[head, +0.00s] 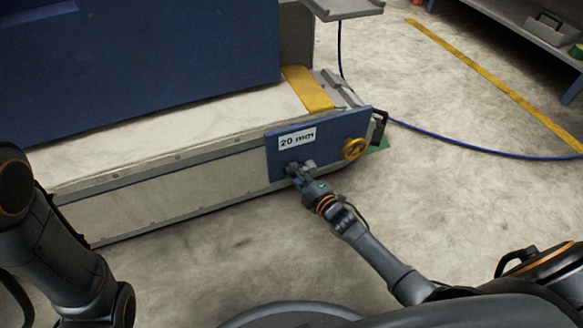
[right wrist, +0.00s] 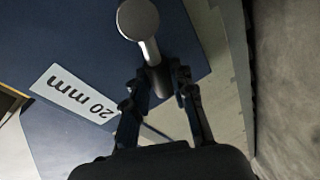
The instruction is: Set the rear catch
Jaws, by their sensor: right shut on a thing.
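A blue panel (head: 315,143) with a white "20 mm" label (head: 297,138) is on the end of a long pale bench-like base. A grey lever with a round end (right wrist: 138,18) sticks out from the panel. My right gripper (head: 297,174) is at the panel's lower left part. In the right wrist view its fingers (right wrist: 163,88) are closed around the lever's stem. In the head view the gripper hides most of the lever. I cannot tell whether this lever is the rear catch. My left arm shows at the left, but its gripper is out of view.
A yellow handwheel (head: 355,148) and a black handle (head: 380,126) are at the panel's right. A blue cable (head: 440,137) runs over the floor. A shelf (head: 520,28) stands far right. The floor in front is clear.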

